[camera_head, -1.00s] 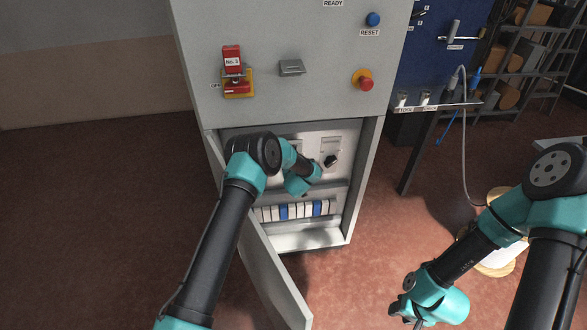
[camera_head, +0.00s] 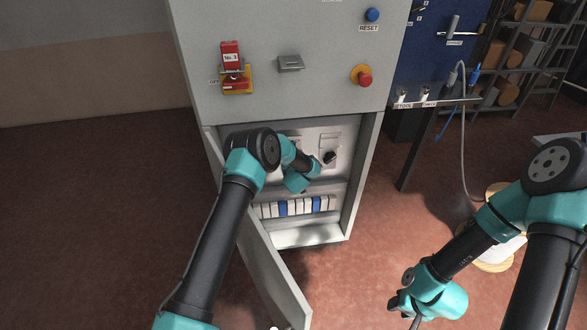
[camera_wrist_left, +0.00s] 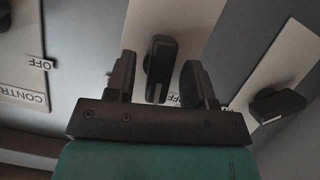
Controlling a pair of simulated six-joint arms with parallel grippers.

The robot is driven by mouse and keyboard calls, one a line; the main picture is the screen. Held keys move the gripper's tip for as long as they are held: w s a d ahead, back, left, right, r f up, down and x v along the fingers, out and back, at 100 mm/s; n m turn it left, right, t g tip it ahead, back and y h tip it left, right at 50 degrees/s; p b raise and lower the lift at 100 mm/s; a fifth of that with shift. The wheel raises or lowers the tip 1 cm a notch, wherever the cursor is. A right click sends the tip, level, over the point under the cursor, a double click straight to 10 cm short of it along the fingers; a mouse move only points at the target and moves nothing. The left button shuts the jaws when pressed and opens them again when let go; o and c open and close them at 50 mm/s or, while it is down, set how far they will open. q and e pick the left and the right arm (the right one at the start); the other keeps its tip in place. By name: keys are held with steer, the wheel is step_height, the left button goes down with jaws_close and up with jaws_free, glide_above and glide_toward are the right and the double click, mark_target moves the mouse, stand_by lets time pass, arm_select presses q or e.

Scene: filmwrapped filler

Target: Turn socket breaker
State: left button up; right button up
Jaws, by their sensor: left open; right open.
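A black rotary switch knob (camera_wrist_left: 161,62) stands on a light plate inside the open cabinet, in the left wrist view. My left gripper (camera_wrist_left: 160,75) is open, with one finger on each side of this knob; I cannot tell whether either finger touches it. In the head view my left arm and wrist cover this knob and the gripper's fingers. A second black knob (camera_head: 330,158) sits to its right, also in the left wrist view (camera_wrist_left: 275,105). My right gripper (camera_head: 408,309) is open and empty, low at the right, away from the cabinet.
The cabinet door (camera_head: 268,275) hangs open below my left arm. A row of white and blue breakers (camera_head: 297,207) lies under the knobs. A red emergency button (camera_head: 364,79) and red handle (camera_head: 232,58) are above. A shelf (camera_head: 440,104) stands right.

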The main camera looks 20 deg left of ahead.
arm_select(q)
steer(key=v, duration=1.7)
steer(key=shift+s+d, duration=0.1)
steer(key=shift+d, duration=0.05)
steer(key=shift+r, duration=0.25)
steer(key=shift+w, duration=0.3)
steer(key=x, duration=1.7)
steer(key=shift+a, duration=0.25)
